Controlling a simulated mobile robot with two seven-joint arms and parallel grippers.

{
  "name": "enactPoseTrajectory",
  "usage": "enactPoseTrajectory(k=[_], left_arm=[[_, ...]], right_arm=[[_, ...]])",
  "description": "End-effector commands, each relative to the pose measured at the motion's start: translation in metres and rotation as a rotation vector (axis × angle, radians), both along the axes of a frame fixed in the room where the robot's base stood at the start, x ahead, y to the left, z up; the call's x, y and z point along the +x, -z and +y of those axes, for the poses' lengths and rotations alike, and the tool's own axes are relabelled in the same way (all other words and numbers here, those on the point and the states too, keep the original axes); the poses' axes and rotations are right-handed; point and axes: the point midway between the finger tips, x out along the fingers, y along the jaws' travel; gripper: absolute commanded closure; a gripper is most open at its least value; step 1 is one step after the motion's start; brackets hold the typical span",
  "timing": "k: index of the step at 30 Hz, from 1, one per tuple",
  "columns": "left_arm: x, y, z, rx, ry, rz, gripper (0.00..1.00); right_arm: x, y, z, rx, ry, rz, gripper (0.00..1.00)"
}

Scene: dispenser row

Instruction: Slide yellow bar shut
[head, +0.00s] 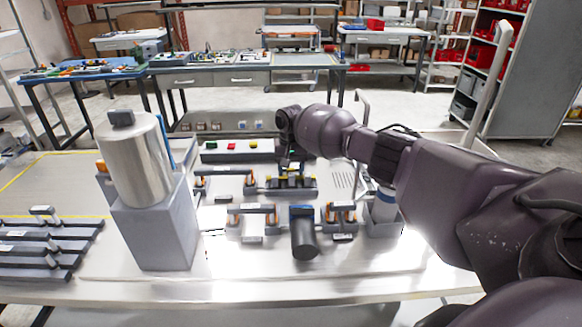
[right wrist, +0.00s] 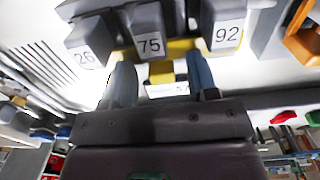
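The yellow bar (head: 293,182) runs along a dark dispenser row on the table in the head view. In the right wrist view the yellow bar (right wrist: 181,47) passes beneath blocks numbered 26 (right wrist: 85,55), 75 (right wrist: 149,45) and 92 (right wrist: 226,34), with a yellow tab (right wrist: 162,72) sticking out toward me. My right gripper (right wrist: 161,80) is open, one finger on each side of the tab, with gaps to both. In the head view my right gripper (head: 288,162) is small and dark, just above the row, and partly hides it. My left gripper is not in view.
A metal cylinder on a tall grey block (head: 160,225) stands at the left. A panel with red and green buttons (head: 238,148) lies behind. Orange-and-grey fixtures (head: 252,220) and a dark cylinder (head: 304,238) stand in front. The front table edge is clear.

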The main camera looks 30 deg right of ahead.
Motion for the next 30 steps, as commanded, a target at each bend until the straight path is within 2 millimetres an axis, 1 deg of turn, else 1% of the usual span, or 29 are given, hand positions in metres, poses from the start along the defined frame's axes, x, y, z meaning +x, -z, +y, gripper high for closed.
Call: enactPoseTrajectory(k=[7,11,14,21,24,30], left_arm=[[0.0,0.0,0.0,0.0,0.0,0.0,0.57],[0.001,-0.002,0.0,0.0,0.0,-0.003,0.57],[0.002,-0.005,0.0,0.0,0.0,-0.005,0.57],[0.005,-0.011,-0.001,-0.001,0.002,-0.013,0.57],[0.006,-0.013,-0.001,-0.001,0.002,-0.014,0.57],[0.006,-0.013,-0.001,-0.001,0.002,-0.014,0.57]], right_arm=[[0.001,-0.002,-0.001,-0.001,0.001,-0.004,0.47],[0.002,-0.01,-0.001,-0.001,0.001,-0.007,0.47],[0.002,-0.023,-0.001,-0.001,0.001,-0.007,0.47],[0.002,-0.067,-0.001,-0.001,0.0,-0.008,0.47],[0.001,-0.083,-0.001,-0.001,0.0,-0.005,0.47],[0.001,-0.103,-0.001,0.0,0.001,-0.002,0.47]])
